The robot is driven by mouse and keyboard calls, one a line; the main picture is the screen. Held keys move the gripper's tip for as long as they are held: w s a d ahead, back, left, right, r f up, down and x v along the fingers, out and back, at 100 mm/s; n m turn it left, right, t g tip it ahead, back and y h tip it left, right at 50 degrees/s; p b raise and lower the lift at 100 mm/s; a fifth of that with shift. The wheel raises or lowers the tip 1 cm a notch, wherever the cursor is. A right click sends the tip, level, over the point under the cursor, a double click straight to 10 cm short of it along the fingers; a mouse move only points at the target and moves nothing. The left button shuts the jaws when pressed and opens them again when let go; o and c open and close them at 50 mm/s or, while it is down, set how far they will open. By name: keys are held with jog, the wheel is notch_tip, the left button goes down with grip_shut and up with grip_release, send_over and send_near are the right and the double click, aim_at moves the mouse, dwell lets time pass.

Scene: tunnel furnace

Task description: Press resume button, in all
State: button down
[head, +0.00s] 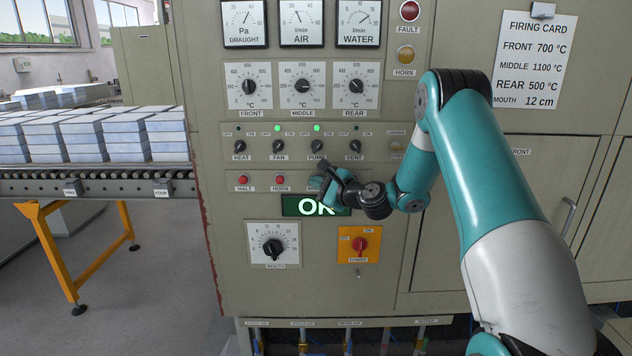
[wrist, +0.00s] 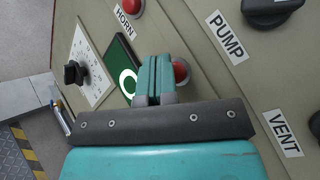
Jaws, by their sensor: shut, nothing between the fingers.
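A red button (wrist: 181,72) shows in the wrist view, partly behind my fingers. Its label is hidden, so I cannot read whether it says resume. My gripper (wrist: 157,68) is shut and empty, its tips close to this button; I cannot tell whether they touch it. In the head view my gripper (head: 322,178) is at the panel, right of the red HORN button (head: 280,180) and the red HALT button (head: 243,180), and covers the spot beside them. The HORN button also shows in the wrist view (wrist: 132,8).
The green display (head: 305,206) reads OK, partly behind my gripper. Knobs for heat, fan, pump (head: 316,146) and vent (head: 354,147) sit above; green lamps glow over fan and pump. The mouth dial (head: 273,247) and red power switch (head: 359,244) are below.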

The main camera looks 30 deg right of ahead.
jog(key=shift+w+d, duration=0.1)
jog(key=shift+w, duration=0.1)
jog(key=shift+s, duration=0.1)
dwell(0.4)
jog(key=shift+s+a+b, duration=0.3)
jog(key=shift+s+a, duration=0.2)
jog(key=shift+s, duration=0.15)
jog(key=s+a+b, duration=0.1)
jog(key=s+a, duration=0.1)
jog(key=s+b, duration=0.1)
jog(key=s, duration=0.1)
jog(key=shift+s+a+b, duration=0.1)
jog(key=shift+a+b, duration=0.2)
jog(key=shift+a, duration=0.1)
dwell(0.7)
